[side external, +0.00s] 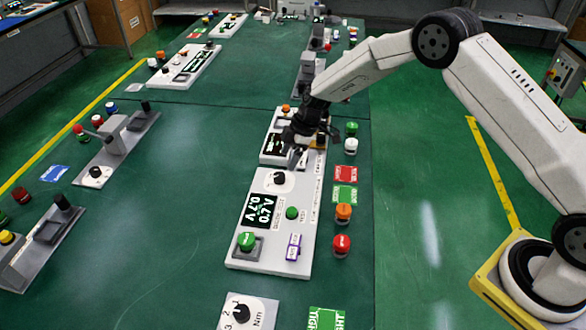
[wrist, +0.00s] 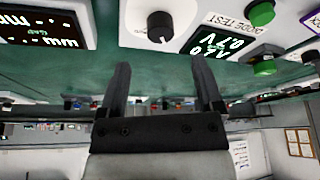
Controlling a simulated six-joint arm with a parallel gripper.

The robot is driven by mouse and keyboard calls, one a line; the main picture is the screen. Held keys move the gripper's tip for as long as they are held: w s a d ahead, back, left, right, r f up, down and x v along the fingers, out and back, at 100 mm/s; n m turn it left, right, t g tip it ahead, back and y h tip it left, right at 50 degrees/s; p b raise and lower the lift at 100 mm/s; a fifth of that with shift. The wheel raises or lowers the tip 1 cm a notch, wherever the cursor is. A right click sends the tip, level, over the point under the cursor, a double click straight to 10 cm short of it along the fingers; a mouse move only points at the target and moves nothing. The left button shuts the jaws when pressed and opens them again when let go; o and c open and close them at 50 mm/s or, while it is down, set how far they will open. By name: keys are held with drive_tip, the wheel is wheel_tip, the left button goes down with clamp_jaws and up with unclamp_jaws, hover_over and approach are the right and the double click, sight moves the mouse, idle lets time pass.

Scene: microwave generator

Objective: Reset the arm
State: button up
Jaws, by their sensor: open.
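My gripper (side external: 297,157) hangs from my arm above the panels on the green table, close to the black knob (side external: 280,178) of the nearer white panel (side external: 285,205). In the wrist view, which appears upside down, my gripper (wrist: 160,64) has its two dark fingers spread apart with nothing between them. The black knob (wrist: 160,27) shows beyond the fingertips, apart from them. My gripper and wrist partly hide the farther white panel (side external: 272,122) in the side view.
The nearer panel has a display (side external: 259,210) and a green button (side external: 246,241). To its right stand an orange button (side external: 343,211), a red button (side external: 341,244) and a white one (side external: 351,146). Grey fixtures (side external: 118,138) line the table's left. The table's middle (side external: 180,200) is clear.

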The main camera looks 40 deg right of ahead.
drive_tip(key=shift+s+d+r, duration=0.1)
drive_tip(key=shift+d+r, duration=0.1)
drive_tip(key=shift+r, duration=0.35)
drive_tip(key=shift+s+r, duration=0.1)
drive_tip(key=s+d+r+m+h, duration=0.1)
drive_tip(key=s+d+r+m, duration=0.1)
drive_tip(key=s, duration=0.7)
drive_tip(key=s+d+r+m+h, duration=0.1)
drive_tip(key=s+d+r+m, duration=0.2)
drive_tip(key=s, duration=0.7)
drive_tip(key=s+d+r+m+t+h, duration=0.1)
drive_tip(key=s+d+r+m+h, duration=0.1)
drive_tip(key=s+r+m, duration=0.3)
drive_tip(key=s+m, duration=0.3)
drive_tip(key=s, duration=0.1)
drive_tip(key=shift+s+d+r+m, duration=0.15)
drive_tip(key=shift+s+r+m, duration=0.05)
drive_tip(key=shift+s+m, duration=0.2)
drive_tip(key=shift+w, duration=0.1)
